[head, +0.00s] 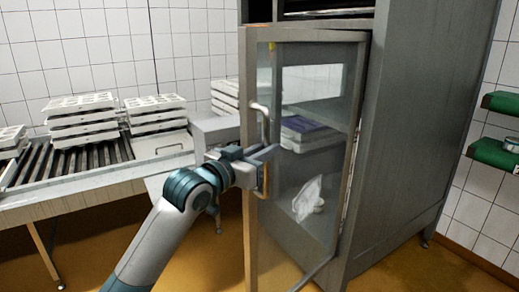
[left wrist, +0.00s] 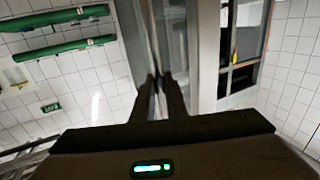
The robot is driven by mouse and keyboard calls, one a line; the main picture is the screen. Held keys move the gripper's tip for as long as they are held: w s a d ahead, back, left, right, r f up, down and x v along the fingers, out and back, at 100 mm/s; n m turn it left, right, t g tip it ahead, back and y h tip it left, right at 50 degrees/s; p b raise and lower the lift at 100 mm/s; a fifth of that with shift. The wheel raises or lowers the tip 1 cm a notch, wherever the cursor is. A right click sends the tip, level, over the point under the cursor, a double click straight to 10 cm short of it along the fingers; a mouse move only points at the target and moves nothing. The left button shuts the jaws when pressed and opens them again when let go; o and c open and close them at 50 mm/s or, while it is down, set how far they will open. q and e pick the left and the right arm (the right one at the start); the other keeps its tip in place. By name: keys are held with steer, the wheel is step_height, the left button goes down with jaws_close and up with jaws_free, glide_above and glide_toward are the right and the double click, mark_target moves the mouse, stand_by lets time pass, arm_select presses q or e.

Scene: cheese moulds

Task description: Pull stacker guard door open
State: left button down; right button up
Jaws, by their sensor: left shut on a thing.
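The stacker guard door (head: 355,110) is a tall glazed panel in a grey metal frame on the front of the grey cabinet. Its upright bar handle (head: 262,108) is on the left side of the frame. My left gripper (head: 268,160) is shut on the handle's lower part. In the left wrist view, the two dark fingers (left wrist: 160,84) meet at a thin upright bar, partly hidden between them. I cannot tell exactly how far the door stands from the cabinet. My right gripper is not in view.
A roller table (head: 90,185) with stacks of white moulds (head: 155,112) stands at left. The grey cabinet side (head: 420,130) is at right. Green shelves (head: 495,153) hang on the right wall. Bare brown floor (head: 190,265) lies in front.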

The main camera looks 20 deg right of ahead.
arm_select(q)
steer(key=shift+r, duration=0.2)
steer(key=c, duration=1.8)
jaws_free()
steer(key=shift+d, duration=0.1)
steer(key=shift+o, duration=0.2)
steer(key=b+v, duration=0.6)
steer(key=v, duration=1.1)
steer(key=shift+s+f, duration=0.15)
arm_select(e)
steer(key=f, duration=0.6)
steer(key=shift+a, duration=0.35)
